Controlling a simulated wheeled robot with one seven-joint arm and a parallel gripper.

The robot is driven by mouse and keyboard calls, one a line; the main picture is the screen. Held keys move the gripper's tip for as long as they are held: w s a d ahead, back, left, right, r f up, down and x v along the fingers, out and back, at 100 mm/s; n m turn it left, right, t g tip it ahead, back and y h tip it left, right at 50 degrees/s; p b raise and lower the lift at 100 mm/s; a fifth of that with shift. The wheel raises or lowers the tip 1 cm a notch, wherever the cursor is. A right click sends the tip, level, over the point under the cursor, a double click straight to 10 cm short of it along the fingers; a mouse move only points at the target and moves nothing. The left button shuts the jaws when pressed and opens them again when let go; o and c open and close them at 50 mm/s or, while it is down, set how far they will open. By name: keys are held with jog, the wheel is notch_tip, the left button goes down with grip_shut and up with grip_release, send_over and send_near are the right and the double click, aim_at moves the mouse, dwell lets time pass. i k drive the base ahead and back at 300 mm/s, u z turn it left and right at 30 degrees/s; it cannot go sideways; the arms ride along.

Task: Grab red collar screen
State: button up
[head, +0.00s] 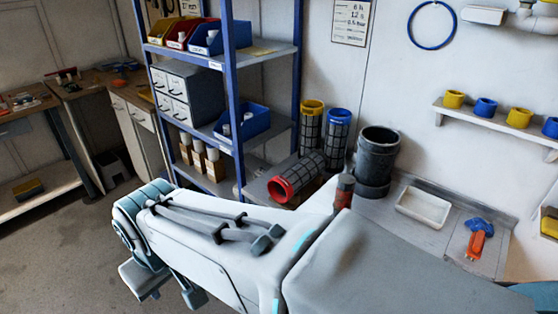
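The red collar screen (298,178) is a dark grid-patterned cylinder with a red ring at its near, open end. It lies on its side on the bench, its red end toward the lower left. The yellow collar screen (311,125) and blue collar screen (337,135) stand upright behind it. My arm fills the lower middle, in front of and below the red collar screen. I cannot make out my fingertips clearly among the arm parts, so their opening is unclear. I see nothing held.
A dark cylindrical vessel (376,158) stands right of the screens. A white tray (423,207) and an orange-and-blue tool (477,240) lie further right. A blue-framed shelf (233,95) with bins stands close on the left. A wall shelf (492,122) holds yellow and blue collars.

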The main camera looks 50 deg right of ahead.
aim_at(284, 186)
jog(key=z, duration=0.75)
jog(key=i, duration=0.85)
jog(key=z, duration=1.25)
jog(key=i, duration=0.35)
jog(key=z, duration=0.3)
